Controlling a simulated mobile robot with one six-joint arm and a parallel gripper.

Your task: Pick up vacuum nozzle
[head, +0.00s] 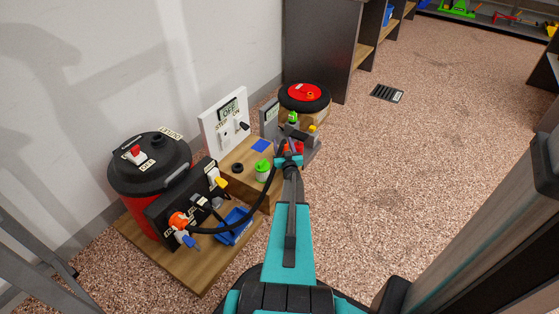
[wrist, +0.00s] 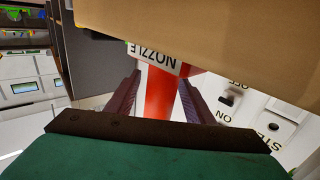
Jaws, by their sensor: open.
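The vacuum nozzle (wrist: 159,98) shows in the wrist view as a red upright strip with a white label reading "NOZZLE" at its top. My gripper (wrist: 159,77) is open, with one dark finger on each side of the red part. I cannot tell whether either finger touches it. In the head view my gripper (head: 290,160) is at the right end of the equipment row, beside a small red patch (head: 299,147) that may be the nozzle. My arm hides most of that spot.
A red and black vacuum (head: 150,165) stands on a wooden board at left. A white panel (head: 226,120) reads "OFF". A round black and red unit (head: 304,96) stands behind my gripper. A tan surface (wrist: 210,35) crosses the wrist view's top. Open floor (head: 420,150) lies right.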

